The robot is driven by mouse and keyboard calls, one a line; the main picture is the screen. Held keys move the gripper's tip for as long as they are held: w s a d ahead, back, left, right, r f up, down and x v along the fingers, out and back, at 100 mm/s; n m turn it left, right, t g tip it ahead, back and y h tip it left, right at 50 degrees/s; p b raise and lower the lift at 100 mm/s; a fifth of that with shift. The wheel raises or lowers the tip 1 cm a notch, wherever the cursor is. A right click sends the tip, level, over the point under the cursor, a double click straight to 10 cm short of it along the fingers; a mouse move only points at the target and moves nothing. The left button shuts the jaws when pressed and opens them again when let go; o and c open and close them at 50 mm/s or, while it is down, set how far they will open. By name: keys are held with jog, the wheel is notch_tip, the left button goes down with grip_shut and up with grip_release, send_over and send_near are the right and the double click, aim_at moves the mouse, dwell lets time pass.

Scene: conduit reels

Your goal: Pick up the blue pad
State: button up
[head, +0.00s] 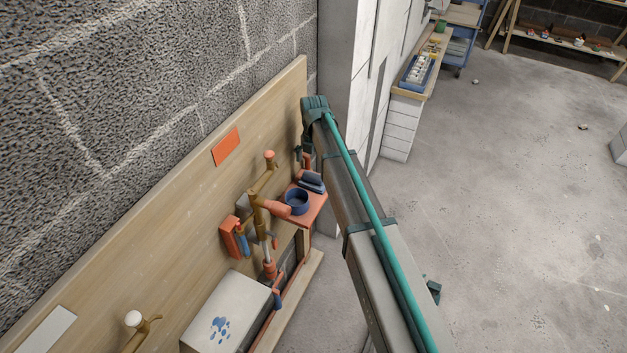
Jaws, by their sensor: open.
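A dark blue, rounded piece that looks like the blue pad (312,182) lies on a small orange shelf (318,203) low against the wooden backboard, in the head view. It sits just behind a round blue cup (297,201) on the same shelf. The pad is small in the picture, and its exact shape is hard to make out. My grey arm with its teal cable passes close to the right of the shelf in the picture. I cannot make out my gripper; the arm seems to hide it.
Brass-coloured pipework (262,205) with an orange handle stands left of the cup. An orange box (234,237) is on the backboard (165,205). A pale box with blue spots (226,312) stands in front. Open concrete floor (510,200) lies to the right.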

aim_at(313, 175)
jog(key=shift+s+a+f+p, duration=0.1)
jog(key=shift+f+p, duration=0.35)
jog(key=shift+f, duration=1.1)
jog(key=shift+s+f+p, duration=0.1)
jog(key=shift+f+p, duration=0.35)
jog(key=shift+f, duration=1.05)
jog(key=c, duration=1)
jog(key=shift+r, duration=0.2)
jog(key=shift+r+b, duration=0.45)
jog(key=shift+r, duration=0.15)
jog(key=s+r+b, duration=0.3)
jog(key=s+r, duration=0.8)
jog(key=s, duration=0.3)
jog(key=shift+a+r+b, duration=0.25)
jog(key=shift+b, duration=0.15)
